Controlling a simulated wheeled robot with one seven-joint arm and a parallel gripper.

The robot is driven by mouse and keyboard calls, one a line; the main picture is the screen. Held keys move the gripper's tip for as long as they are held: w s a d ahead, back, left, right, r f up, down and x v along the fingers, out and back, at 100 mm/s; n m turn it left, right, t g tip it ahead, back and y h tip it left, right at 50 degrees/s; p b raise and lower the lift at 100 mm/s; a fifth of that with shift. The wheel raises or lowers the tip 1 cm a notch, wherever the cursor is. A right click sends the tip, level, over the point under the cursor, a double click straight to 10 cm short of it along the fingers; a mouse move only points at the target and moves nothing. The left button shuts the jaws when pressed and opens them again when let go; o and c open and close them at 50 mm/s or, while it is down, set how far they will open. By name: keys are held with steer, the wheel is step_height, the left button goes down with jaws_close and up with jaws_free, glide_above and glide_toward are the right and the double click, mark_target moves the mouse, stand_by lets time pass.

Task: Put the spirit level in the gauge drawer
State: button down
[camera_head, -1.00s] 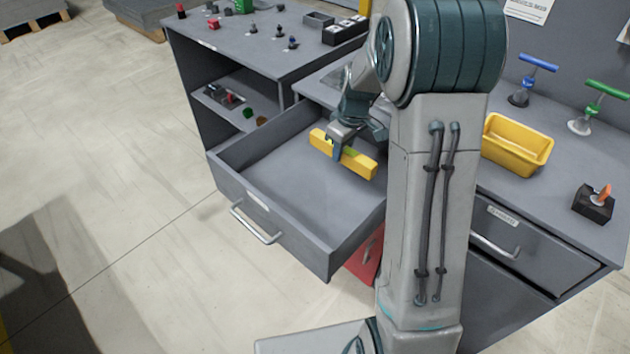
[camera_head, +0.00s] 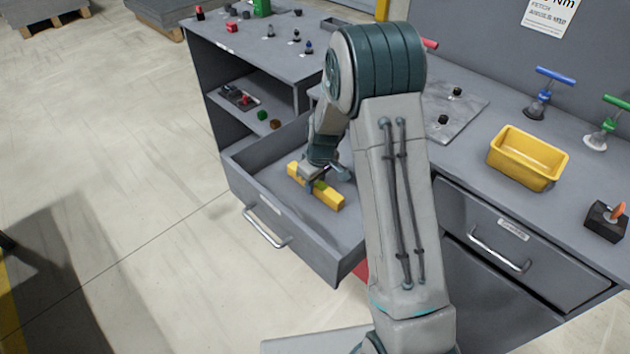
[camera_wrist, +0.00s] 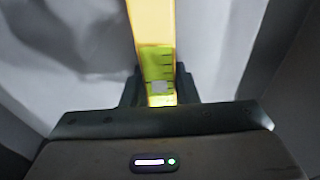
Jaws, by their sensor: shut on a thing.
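The yellow spirit level (camera_head: 328,197) is inside the outline of the open grey drawer (camera_head: 283,245), near its middle in the head view. My gripper (camera_head: 318,183) is shut on the level around its middle. The wrist view shows the level (camera_wrist: 152,25) with its green vial between my gripper's fingers (camera_wrist: 158,98). Whether the level touches the drawer floor I cannot tell. The drawer is empty otherwise where it shows; my arm hides its right part. Its label is not readable.
A closed drawer (camera_head: 487,232) is at the right of the bench. A yellow bin (camera_head: 527,158), blue and green T-handled tools and a dark block with an orange lever (camera_head: 606,218) stand on the bench top. A shelf (camera_head: 243,100) with small parts is behind the open drawer.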

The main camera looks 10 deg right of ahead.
mark_target(320, 185)
steer(key=shift+f, duration=0.1)
steer(key=c, duration=1.1)
jaws_free()
step_height(320, 185, up, 12)
steer(key=s+d, duration=0.1)
steer(key=s, duration=0.1)
steer(key=s+d+r+m, duration=0.1)
steer(key=s+r+m, duration=0.1)
steer(key=s, duration=0.6)
steer(key=s+d+r+m+t, duration=0.1)
steer(key=s+d+r+m, duration=0.1)
steer(key=s, duration=0.6)
steer(key=s+d+r+m+h, duration=0.1)
steer(key=s+r+m, duration=0.2)
steer(key=s+r, duration=0.3)
steer(key=shift+s+d, duration=0.15)
steer(key=shift+s, duration=1.3)
